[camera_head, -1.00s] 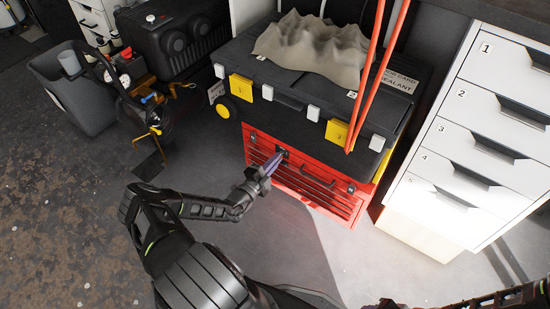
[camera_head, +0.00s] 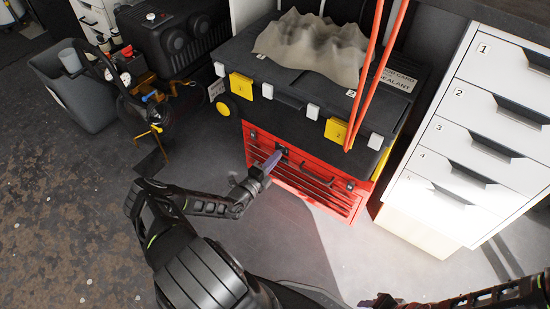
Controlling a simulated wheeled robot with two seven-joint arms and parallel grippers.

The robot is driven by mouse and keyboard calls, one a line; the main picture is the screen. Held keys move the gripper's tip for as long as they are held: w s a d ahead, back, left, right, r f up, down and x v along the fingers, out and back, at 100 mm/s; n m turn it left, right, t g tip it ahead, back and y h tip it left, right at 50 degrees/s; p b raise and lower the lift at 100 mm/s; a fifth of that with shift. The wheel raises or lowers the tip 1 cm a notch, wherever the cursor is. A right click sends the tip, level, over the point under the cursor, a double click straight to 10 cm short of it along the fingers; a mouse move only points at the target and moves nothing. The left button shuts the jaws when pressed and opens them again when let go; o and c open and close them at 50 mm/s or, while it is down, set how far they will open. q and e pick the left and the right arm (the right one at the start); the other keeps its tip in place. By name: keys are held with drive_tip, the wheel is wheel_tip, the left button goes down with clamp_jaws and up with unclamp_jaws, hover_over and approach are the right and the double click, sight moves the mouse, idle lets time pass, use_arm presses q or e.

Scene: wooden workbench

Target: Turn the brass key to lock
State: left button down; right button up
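A red metal tool chest (camera_head: 310,198) with several drawers stands on the floor under a black toolbox. A small dark lock or latch (camera_head: 284,151) sits near the upper left of its front. The brass key cannot be made out; it is too small or hidden by my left gripper. My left gripper (camera_head: 276,158) reaches from the lower left, with its tips at the lock area on the chest front. Its fingers look close together, but what lies between them is too small to tell. My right arm (camera_head: 460,302) shows only at the bottom right edge; its fingers cannot be made out.
The black toolbox (camera_head: 300,118) with yellow latches carries a crumpled grey cloth (camera_head: 312,45). Red poles (camera_head: 372,80) lean in front of it. A white numbered drawer cabinet (camera_head: 470,140) stands at right. A compressor (camera_head: 140,95) and grey bin (camera_head: 80,95) are at left. Floor before the chest is clear.

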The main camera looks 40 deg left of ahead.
use_arm(q)
drive_tip(key=c, duration=1.6)
unclamp_jaws()
drive_tip(key=shift+c, duration=0.2)
drive_tip(key=s+p, duration=0.1)
drive_tip(key=s, duration=0.7)
drive_tip(key=shift+d+p, duration=0.15)
drive_tip(key=shift+p, duration=0.2)
drive_tip(key=shift+w, duration=0.1)
